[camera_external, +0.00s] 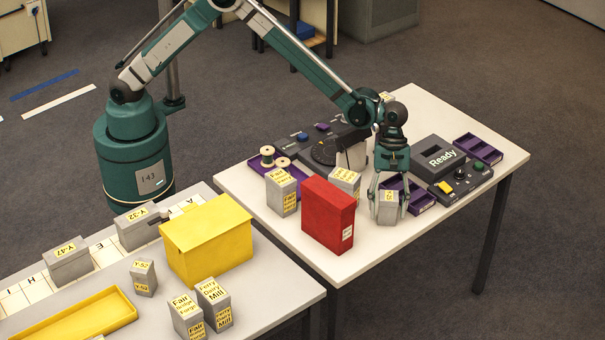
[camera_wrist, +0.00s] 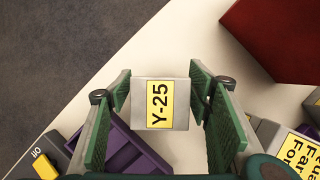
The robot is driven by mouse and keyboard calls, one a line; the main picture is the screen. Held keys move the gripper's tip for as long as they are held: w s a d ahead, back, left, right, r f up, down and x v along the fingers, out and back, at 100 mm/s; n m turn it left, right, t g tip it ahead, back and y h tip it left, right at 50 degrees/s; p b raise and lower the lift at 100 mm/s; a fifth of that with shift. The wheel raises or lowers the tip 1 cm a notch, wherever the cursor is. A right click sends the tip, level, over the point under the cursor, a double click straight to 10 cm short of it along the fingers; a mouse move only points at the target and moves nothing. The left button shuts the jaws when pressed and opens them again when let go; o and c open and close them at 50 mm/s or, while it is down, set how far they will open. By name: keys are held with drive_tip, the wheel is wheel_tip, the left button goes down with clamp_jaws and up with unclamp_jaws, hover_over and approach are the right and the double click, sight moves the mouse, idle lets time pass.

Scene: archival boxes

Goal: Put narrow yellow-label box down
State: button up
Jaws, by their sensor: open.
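The narrow grey box (camera_external: 388,208) with a yellow label stands upright on the white table, to the right of the red box. In the wrist view the same box (camera_wrist: 160,104) shows its top with a yellow label reading Y-25. My gripper (camera_external: 385,200) is around it, with one finger on each side. In the wrist view my gripper (camera_wrist: 160,100) is open, with a gap visible between the green finger pads and the box's sides. The box's underside is hidden from the wrist camera.
The red box (camera_external: 328,215) stands close on the left. Grey labelled boxes (camera_external: 282,192) are beside and behind it. A purple tray (camera_external: 418,198) lies just right of my gripper, near a device reading Ready (camera_external: 440,158). The table's front edge is near the box.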

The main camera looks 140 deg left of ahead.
drive_tip(key=p+v, duration=0.1)
drive_tip(key=v, duration=0.9)
drive_tip(key=shift+r, duration=0.25)
idle(0.5)
drive_tip(key=shift+s+d+r, duration=0.1)
drive_tip(key=shift+d+r, duration=0.25)
drive_tip(key=s+d+r+m+y, duration=0.1)
drive_tip(key=s+d+r+m, duration=0.35)
drive_tip(key=d+r, duration=0.35)
drive_tip(key=s+d+r+m+t, duration=0.1)
drive_tip(key=s+d+r+m, duration=0.4)
drive_tip(key=d, duration=0.5)
drive_tip(key=s+d+r+m+y, duration=0.1)
drive_tip(key=s+d+r+m, duration=0.2)
drive_tip(key=s+d+r, duration=0.5)
drive_tip(key=s+d+r+m+t+y, duration=0.1)
drive_tip(key=s+d+m, duration=0.5)
drive_tip(key=s+d, duration=0.55)
drive_tip(key=s+d+f+m+t, duration=0.1)
drive_tip(key=s+d+f+m, duration=0.1)
drive_tip(key=s, duration=0.5)
drive_tip(key=s+d+f+m+t, duration=0.1)
drive_tip(key=s+d+f+m, duration=0.1)
drive_tip(key=s+d+m, duration=0.3)
drive_tip(key=s+m, duration=0.1)
drive_tip(key=s, duration=0.2)
drive_tip(key=shift+d+f, duration=0.2)
drive_tip(key=shift+f, duration=0.05)
